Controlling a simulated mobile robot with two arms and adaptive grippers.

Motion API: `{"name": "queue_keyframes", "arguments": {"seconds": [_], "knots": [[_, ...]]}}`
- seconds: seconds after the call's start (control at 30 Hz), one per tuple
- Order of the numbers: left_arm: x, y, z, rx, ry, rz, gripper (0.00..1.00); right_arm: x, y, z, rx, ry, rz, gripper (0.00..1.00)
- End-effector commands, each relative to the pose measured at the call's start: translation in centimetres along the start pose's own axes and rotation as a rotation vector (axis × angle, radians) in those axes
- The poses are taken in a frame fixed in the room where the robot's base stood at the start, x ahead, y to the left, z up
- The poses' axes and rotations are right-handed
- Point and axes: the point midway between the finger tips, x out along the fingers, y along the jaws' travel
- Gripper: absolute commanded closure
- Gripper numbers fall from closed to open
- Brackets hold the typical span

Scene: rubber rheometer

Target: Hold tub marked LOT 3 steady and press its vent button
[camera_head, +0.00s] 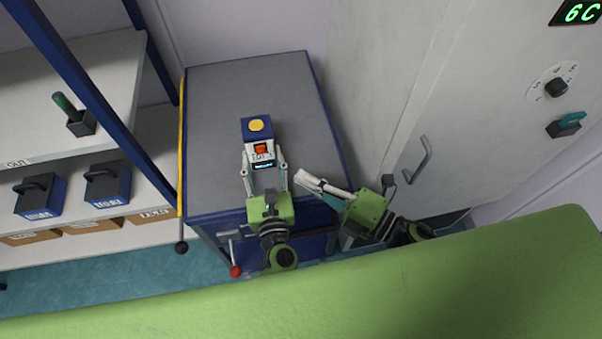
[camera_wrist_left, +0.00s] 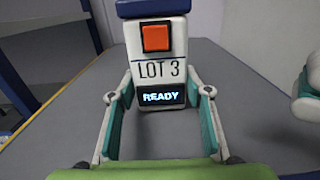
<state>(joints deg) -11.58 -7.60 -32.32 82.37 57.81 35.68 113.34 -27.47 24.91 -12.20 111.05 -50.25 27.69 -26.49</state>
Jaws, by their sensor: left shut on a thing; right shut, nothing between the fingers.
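The LOT 3 tub (camera_head: 257,130) stands upright on the grey-topped bench. It has a white front, a blue top and a yellow disc (camera_head: 256,125) on top. In the left wrist view the tub (camera_wrist_left: 148,72) shows an orange square button (camera_wrist_left: 156,38) above the words LOT 3, and a display (camera_wrist_left: 160,96) reading READY. My left gripper (camera_head: 264,163) is shut on the tub, one finger at each side of its lower front. My right gripper (camera_head: 309,181) is shut and empty, right of the tub and apart from it. It also shows at the right edge of the left wrist view (camera_wrist_left: 309,85).
The bench (camera_head: 215,95) has free room around the tub. At left, a shelf rack holds two dark-handled blue tubs (camera_head: 107,185) (camera_head: 40,196) and a green-tipped handle (camera_head: 64,103). A grey cabinet with a door handle (camera_head: 413,160) stands at right. A red-knobbed lever (camera_head: 235,271) is at the bench front.

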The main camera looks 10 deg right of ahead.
Motion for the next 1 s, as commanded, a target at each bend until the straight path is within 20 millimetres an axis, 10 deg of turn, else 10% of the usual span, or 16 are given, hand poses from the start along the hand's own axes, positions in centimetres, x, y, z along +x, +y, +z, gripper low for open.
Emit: {"name": "queue_keyframes", "arguments": {"seconds": [0.27, 0.3, 0.33, 0.77, 1.0], "knots": [[-0.2, 0.3, -0.8, 0.003, 0.015, 0.003, 0.89, 0.0, 0.0, 0.0, 0.000, 0.000, 0.000, 1.00], [-0.2, 0.3, -0.8, 0.003, 0.015, 0.003, 0.44, 0.0, 0.0, 0.0, 0.000, 0.000, 0.000, 1.00], [-0.2, 0.3, -0.8, 0.003, 0.015, 0.003, 0.37, 0.0, 0.0, 0.0, 0.000, 0.000, 0.000, 1.00], [-0.6, 0.1, -0.3, 0.002, 0.006, 0.001, 0.35, 0.1, 0.0, 0.0, 0.000, 0.000, 0.000, 1.00], [-4.8, 0.2, -0.5, 0.002, 0.010, 0.001, 0.35, 0.1, 0.0, 0.0, 0.000, 0.000, 0.000, 1.00]]}}
